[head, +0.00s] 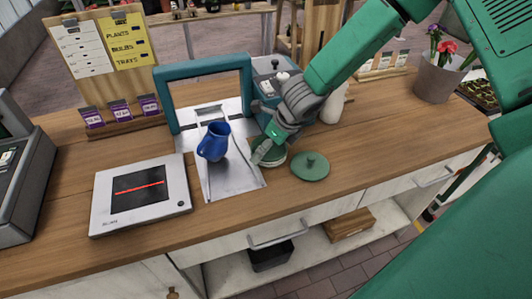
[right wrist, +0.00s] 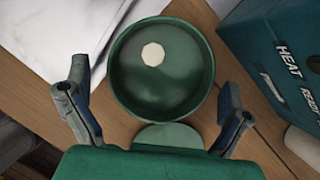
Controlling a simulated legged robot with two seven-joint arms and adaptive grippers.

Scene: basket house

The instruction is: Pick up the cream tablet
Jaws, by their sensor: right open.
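The cream tablet (right wrist: 153,54) is a small, pale, many-sided piece lying inside a round dark green bowl (right wrist: 132,100) in the right wrist view. My right gripper (right wrist: 153,82) is open and empty, with its fingers spread to either side of the bowl. In the head view my right gripper (head: 267,151) is over the bowl, beside the metal plate. The gripper hides most of the bowl there, and the tablet cannot be seen in that view. My left gripper is not in view.
A green lid (head: 310,167) lies right of the bowl. A blue jug (head: 214,141) stands on the metal plate (head: 232,183) to the left, before a teal frame (head: 163,98). A teal heat machine (right wrist: 288,55) stands close by. A flat scanner (head: 140,195) lies farther left.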

